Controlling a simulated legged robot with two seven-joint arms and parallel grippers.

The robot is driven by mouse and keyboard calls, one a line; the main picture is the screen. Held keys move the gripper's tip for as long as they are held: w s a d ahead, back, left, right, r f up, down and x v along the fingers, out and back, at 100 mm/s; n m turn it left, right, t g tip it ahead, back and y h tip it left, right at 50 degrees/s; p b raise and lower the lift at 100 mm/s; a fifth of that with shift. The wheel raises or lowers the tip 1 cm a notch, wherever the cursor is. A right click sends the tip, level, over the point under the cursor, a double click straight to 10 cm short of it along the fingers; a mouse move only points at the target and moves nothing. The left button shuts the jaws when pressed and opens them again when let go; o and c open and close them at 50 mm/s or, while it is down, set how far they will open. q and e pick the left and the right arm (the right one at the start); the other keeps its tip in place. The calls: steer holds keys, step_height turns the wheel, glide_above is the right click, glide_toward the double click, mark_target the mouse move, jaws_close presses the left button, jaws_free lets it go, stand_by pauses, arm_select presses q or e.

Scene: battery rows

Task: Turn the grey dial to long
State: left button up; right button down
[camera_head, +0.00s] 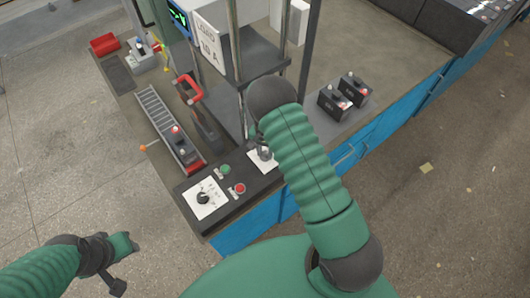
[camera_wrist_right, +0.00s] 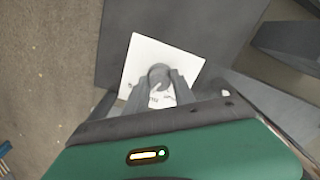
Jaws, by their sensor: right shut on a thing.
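The grey dial (camera_wrist_right: 158,75) is a round knob with a pale pointer mark, on a white label plate (camera_wrist_right: 140,62). In the right wrist view it lies between the fingers of my right gripper (camera_wrist_right: 160,82), which is shut on it. Small dark lettering shows by the dial but is too small to read surely. In the head view my right gripper (camera_head: 264,152) is over this white plate (camera_head: 256,164) on the dark panel, and my arm hides part of it. My left gripper (camera_head: 118,286) hangs at the lower left, away from the bench; its jaw state is unclear.
On the same panel (camera_head: 190,222) are a black dial (camera_head: 203,198) on another white plate, a green button (camera_head: 224,169) and a red button (camera_head: 239,188). A grey post frame (camera_head: 307,50) stands behind. Two black batteries (camera_head: 335,104) (camera_head: 354,90) stand to the right.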

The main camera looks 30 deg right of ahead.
mark_target(265, 153)
steer(key=shift+w+m, duration=0.1)
steer(key=shift+m, duration=2)
steer(key=c, duration=1.1)
jaws_free()
steer(key=shift+o, duration=0.2)
steer(key=shift+r, duration=0.1)
step_height(265, 153, up, 16)
steer(key=b, duration=0.1)
steer(key=shift+r, duration=0.25)
